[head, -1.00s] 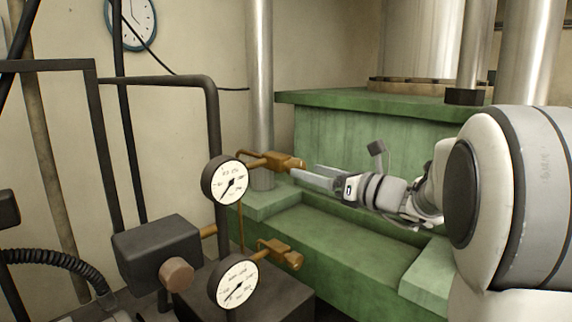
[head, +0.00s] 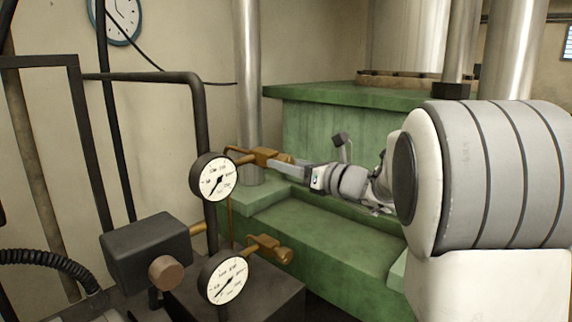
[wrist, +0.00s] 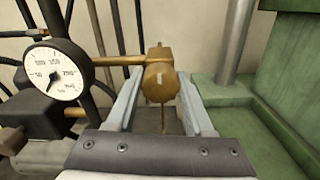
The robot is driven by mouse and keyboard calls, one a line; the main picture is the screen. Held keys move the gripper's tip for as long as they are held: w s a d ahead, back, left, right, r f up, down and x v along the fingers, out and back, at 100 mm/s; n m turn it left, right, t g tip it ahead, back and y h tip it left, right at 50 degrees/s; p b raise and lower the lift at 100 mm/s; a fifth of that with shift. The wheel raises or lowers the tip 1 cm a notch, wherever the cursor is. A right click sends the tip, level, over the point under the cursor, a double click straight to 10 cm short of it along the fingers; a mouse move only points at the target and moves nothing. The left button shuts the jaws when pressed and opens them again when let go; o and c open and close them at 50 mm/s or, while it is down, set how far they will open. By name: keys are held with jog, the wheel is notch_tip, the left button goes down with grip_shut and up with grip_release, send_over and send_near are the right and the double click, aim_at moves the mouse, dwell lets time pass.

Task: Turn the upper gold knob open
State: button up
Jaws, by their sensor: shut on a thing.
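The upper gold knob (wrist: 161,82) sits at the end of a gold valve on a gold pipe. In the head view the upper valve (head: 262,156) is right of the upper gauge (head: 213,178). My gripper (wrist: 160,88) has one finger on each side of the knob and is shut on it. In the head view my gripper (head: 290,166) reaches the knob from the right, and its fingers partly hide the knob. The lower gold knob (head: 284,256) is below, clear of my gripper.
The lower gauge (head: 223,278) and a dark box with a round brown knob (head: 165,273) are at lower left. A green stepped block (head: 330,235) lies under and behind my arm. A steel column (head: 247,85) stands just behind the upper valve.

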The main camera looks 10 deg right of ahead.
grip_shut()
jog(key=shift+f+b, duration=0.1)
jog(key=shift+b, duration=0.3)
jog(key=n+b, duration=0.2)
jog(key=b, duration=0.1)
jog(key=shift+f, duration=0.2)
jog(key=n+b, duration=0.5)
jog(key=b, duration=0.2)
jog(key=shift+b, duration=0.4)
jog(key=n+b, duration=0.5)
jog(key=b, duration=0.1)
jog(key=shift+n+b, duration=0.3)
jog(key=shift+b, duration=0.1)
jog(key=n+b, duration=0.3)
jog(key=shift+r+n+b, duration=0.2)
jog(key=shift+n+b, duration=0.8)
jog(key=shift+n, duration=0.2)
jog(key=shift+r, duration=0.1)
